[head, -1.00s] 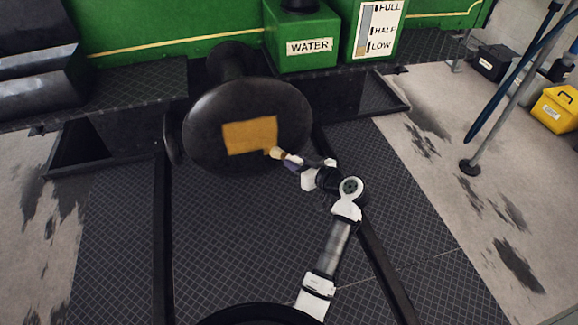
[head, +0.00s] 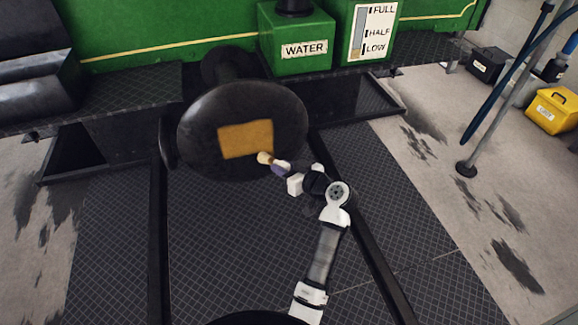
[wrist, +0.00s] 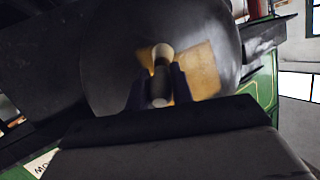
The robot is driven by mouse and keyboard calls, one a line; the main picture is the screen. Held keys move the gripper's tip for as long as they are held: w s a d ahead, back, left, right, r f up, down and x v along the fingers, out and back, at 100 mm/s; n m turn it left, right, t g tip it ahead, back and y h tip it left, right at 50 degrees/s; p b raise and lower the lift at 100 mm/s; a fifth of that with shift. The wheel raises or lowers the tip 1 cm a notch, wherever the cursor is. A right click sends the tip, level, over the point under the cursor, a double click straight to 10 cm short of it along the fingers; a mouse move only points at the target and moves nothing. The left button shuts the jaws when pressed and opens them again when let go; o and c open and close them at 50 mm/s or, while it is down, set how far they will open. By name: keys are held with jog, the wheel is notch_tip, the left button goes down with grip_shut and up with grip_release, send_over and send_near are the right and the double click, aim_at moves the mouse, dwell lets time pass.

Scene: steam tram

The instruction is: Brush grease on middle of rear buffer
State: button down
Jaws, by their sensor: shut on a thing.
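The rear buffer (head: 205,113) is a large dark round disc in front of the green tram. A yellow-brown grease patch (head: 246,138) covers its middle. My gripper (head: 284,172) is shut on a brush (head: 265,158), whose pale tip is at the lower right edge of the patch. In the wrist view the brush (wrist: 161,62) points away from me at the buffer (wrist: 110,60), in front of the grease patch (wrist: 200,72). I cannot tell whether the tip touches the disc.
A green water tank (head: 297,40) and a level gauge (head: 371,32) are behind the buffer. A metal stand (head: 500,105) and a yellow box (head: 554,110) are at the right. Dark rails (head: 358,235) run along the patterned floor.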

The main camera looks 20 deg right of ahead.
jog(key=a, duration=1.1)
jog(key=shift+a, duration=0.2)
dwell(0.6)
jog(key=s, duration=0.6)
dwell(0.4)
jog(key=s, duration=0.3)
jog(key=shift+b, duration=0.3)
dwell(0.8)
jog(key=w, duration=0.8)
jog(key=shift+b, duration=0.35)
